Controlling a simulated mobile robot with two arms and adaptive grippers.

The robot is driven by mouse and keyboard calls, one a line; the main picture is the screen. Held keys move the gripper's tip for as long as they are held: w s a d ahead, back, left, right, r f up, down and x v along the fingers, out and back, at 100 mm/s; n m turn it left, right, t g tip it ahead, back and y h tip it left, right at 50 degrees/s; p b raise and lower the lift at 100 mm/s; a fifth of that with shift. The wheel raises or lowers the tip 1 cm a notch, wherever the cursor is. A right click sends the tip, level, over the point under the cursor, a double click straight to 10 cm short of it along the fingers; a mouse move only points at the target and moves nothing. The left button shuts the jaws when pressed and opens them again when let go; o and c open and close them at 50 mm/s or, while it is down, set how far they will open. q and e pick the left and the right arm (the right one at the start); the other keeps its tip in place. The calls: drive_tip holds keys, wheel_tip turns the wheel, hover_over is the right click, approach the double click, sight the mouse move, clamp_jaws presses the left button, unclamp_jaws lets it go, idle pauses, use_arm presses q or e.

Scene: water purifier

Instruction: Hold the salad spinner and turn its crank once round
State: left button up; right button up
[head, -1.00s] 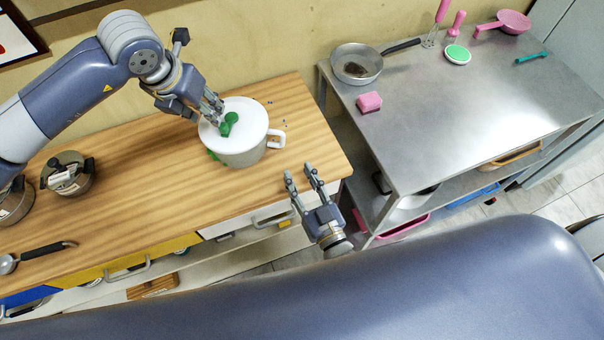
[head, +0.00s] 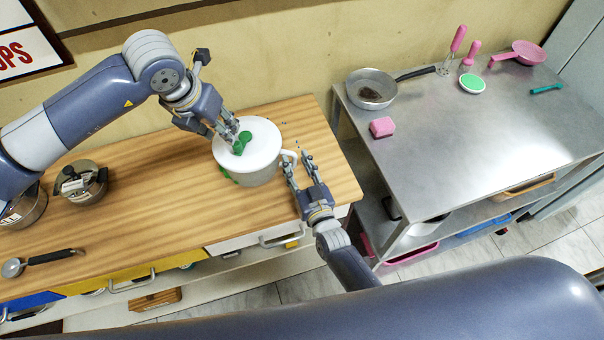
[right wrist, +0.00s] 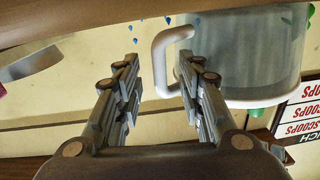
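The salad spinner (head: 262,149) has a white lid, a pale bowl and a side handle (head: 290,155); it stands upright on the wooden counter. Its green crank (head: 243,139) is on the lid. My left gripper (head: 236,136) has its fingertips at the crank; whether they close on it is hidden. My right gripper (head: 299,162) is open at the handle's side. In the right wrist view the spinner's bowl (right wrist: 245,55) is upper right, and the handle (right wrist: 160,65) shows between the spread fingers of my right gripper (right wrist: 156,65), with gaps on both sides.
The wooden counter (head: 150,190) also holds a lidded pot (head: 80,185) and a ladle (head: 40,260) at left. A metal table (head: 460,140) at right, beyond a gap, holds a pan (head: 371,90), a pink sponge (head: 382,127) and utensils. Counter left of the spinner is clear.

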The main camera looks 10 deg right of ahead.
drive_tip(key=shift+w, duration=0.15)
drive_tip(key=shift+c, duration=0.3)
clamp_jaws()
idle(0.7)
